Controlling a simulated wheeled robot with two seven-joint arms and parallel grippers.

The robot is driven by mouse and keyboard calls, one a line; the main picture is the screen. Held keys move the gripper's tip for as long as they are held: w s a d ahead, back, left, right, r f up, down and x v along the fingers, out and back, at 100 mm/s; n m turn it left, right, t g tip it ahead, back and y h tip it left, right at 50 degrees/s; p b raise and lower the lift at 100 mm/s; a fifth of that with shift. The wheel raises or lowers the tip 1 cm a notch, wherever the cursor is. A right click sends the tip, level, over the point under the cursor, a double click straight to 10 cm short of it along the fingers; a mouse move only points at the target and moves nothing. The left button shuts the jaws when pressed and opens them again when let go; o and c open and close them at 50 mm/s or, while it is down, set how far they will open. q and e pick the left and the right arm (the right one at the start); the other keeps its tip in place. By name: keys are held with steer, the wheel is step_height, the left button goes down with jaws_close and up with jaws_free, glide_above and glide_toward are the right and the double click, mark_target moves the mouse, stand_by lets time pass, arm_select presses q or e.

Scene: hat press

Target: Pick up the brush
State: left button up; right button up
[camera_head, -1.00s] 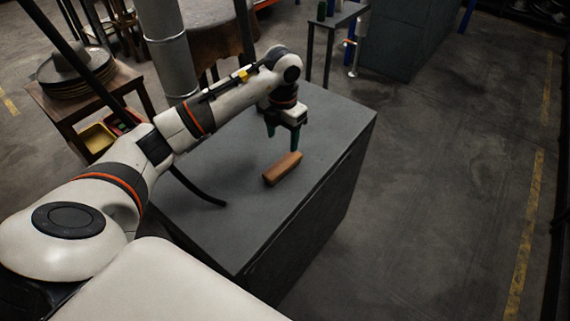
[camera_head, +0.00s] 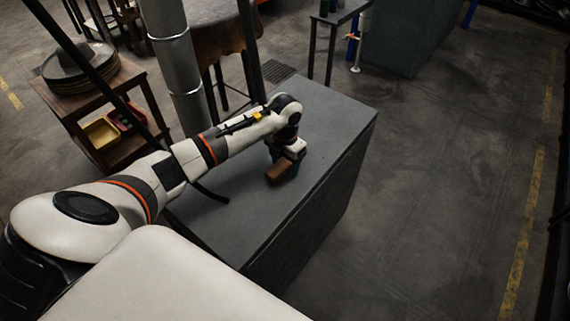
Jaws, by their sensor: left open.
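The brush (camera_head: 278,173) is a brown, block-shaped piece lying on the grey top of a dark box-like table (camera_head: 330,118). My left gripper (camera_head: 287,168) is low over the brush, pointing down, with its fingers at the brush's level. The gripper is open. Its body hides the far part of the brush, and I cannot tell whether the fingers touch it. My right gripper is not in view.
A metal pole (camera_head: 172,50) rises behind my left arm. A wooden stand (camera_head: 82,92) at the left bears stacked dark discs (camera_head: 78,72). The tabletop around the brush is bare, and the floor to the right is open.

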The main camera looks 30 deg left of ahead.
mark_target(285, 162)
arm_select(q)
steer(key=shift+c, duration=0.3)
steer(key=c, duration=1)
step_height(285, 162, up, 10)
steer(key=shift+r+b, duration=0.1)
steer(key=shift+b, duration=0.7)
steer(key=shift+c, duration=0.2)
steer(key=o, duration=0.4)
steer(key=shift+c, duration=1.3)
